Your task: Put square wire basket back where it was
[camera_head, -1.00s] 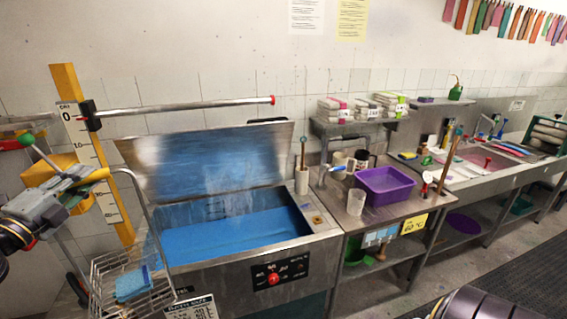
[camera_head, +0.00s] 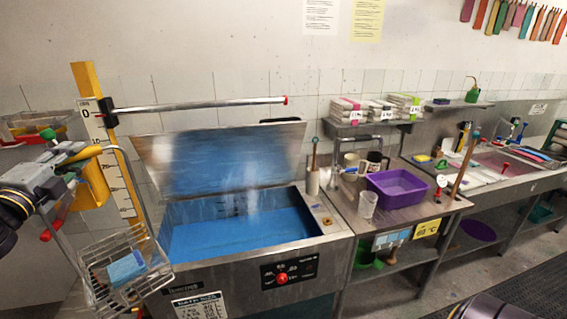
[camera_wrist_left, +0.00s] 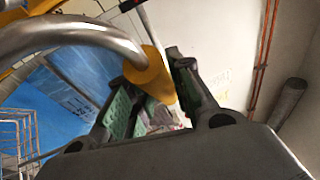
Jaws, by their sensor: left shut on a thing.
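The square wire basket (camera_head: 146,262) hangs at the lower left of the head view, tilted, with a blue block (camera_head: 125,268) in it. Its tall curved handle (camera_head: 141,180) has a yellow grip. My left gripper (camera_head: 72,160) is shut on this handle at the grip. In the left wrist view the yellow grip (camera_wrist_left: 150,78) sits at the fingers (camera_wrist_left: 150,95), and part of the basket wire (camera_wrist_left: 15,135) shows at the left edge. The basket is in front of the left end of the steel vat (camera_head: 245,270). My right gripper is not in view.
The vat holds blue liquid (camera_head: 225,232) and its lid (camera_head: 220,160) stands open behind. A yellow post (camera_head: 93,92) carries a horizontal bar (camera_head: 200,104) above it. To the right, a steel table bears a purple tub (camera_head: 398,187) and a clear beaker (camera_head: 367,205).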

